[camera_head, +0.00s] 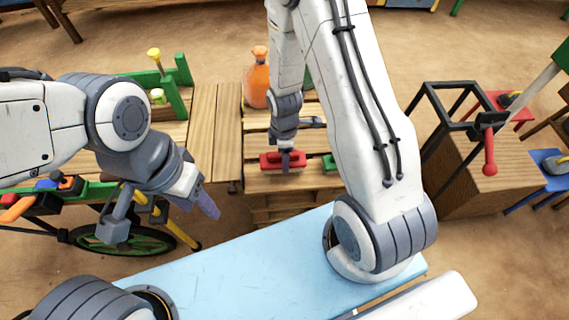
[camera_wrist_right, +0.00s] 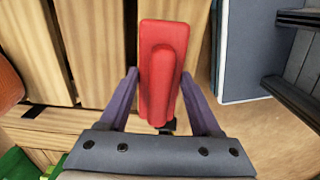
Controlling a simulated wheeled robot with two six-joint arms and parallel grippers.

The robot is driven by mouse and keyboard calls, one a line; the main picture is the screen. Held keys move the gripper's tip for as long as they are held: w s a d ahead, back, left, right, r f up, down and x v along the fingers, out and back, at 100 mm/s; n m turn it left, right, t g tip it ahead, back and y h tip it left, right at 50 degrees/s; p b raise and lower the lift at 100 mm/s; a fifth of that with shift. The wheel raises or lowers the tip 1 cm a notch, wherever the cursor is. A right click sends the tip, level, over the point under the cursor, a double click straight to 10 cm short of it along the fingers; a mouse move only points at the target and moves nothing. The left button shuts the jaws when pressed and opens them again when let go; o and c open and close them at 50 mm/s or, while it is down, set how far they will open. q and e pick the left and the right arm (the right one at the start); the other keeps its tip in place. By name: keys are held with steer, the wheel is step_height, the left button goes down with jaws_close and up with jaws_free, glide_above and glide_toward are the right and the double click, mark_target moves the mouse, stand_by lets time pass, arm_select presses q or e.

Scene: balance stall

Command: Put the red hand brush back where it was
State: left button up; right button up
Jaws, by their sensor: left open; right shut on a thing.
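The red hand brush (camera_head: 269,161) is at the slatted wooden stand in the middle of the head view. My right gripper (camera_head: 286,156) comes down on it from above and is shut on it. In the right wrist view the brush (camera_wrist_right: 161,60) lies lengthwise between the two purple fingers of that gripper (camera_wrist_right: 159,85), over wooden slats. I cannot tell whether the brush touches the slats. My left gripper (camera_head: 162,214) is open and empty, at the left in front of the wooden cart.
A green object (camera_head: 328,163) lies just right of the brush, partly behind my right arm. An orange vase (camera_head: 258,78) stands behind. A black frame with a red-knobbed handle (camera_head: 489,150) stands on a wooden crate (camera_head: 480,185) at right. A green-wheeled cart (camera_head: 100,240) is at left.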

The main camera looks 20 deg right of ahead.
arm_select(q)
steer(key=shift+f+b, duration=0.8)
steer(key=shift+f, duration=0.5)
arm_select(e)
steer(key=shift+f, duration=1.35)
steer(key=shift+f, duration=0.2)
steer(key=o, duration=1.3)
steer(key=shift+r, duration=0.15)
